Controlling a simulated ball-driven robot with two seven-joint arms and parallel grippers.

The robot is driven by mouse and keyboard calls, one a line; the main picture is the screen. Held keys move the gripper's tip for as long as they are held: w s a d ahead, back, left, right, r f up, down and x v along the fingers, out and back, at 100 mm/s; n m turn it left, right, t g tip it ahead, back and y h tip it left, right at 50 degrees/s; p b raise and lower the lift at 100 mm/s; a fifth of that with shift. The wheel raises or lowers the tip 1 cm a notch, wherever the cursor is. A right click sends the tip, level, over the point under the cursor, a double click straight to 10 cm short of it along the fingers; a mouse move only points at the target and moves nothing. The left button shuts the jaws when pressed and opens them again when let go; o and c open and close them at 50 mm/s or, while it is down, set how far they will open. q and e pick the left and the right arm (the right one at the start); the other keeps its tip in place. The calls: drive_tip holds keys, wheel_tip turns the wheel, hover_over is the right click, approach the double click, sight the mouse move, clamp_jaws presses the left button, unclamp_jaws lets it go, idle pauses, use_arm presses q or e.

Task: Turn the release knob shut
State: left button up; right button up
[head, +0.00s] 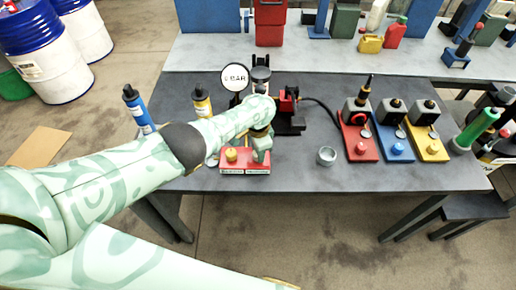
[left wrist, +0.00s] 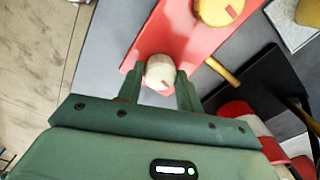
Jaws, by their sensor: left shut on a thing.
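A red control block (head: 245,168) sits near the front edge of the dark table, with small labels on its front too small to read. It carries a yellow knob (head: 231,155), seen also in the left wrist view (left wrist: 218,10), and a cream-white knob (left wrist: 160,70) with a red mark. My left gripper (head: 262,155) is over the block's right side. In the left wrist view its fingers (left wrist: 160,85) are shut on the cream-white knob, one on each side. The knob is hidden by the gripper in the head view. My right gripper is not in view.
A round gauge (head: 235,78) stands behind the block. A black-and-red device (head: 290,105) with a hose stands to the right. A grey cup (head: 326,156) and red, blue and yellow stations (head: 395,145) stand farther right. Blue (head: 138,110) and yellow (head: 202,102) bottles stand left.

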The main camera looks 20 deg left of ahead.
use_arm(q)
drive_tip(key=shift+n, duration=1)
drive_tip(key=o, duration=1)
wheel_tip(320, 180, up, 16)
drive_tip(key=p, duration=1.3)
drive_tip(key=shift+r+p, duration=0.2)
drive_tip(key=shift+p, duration=0.2)
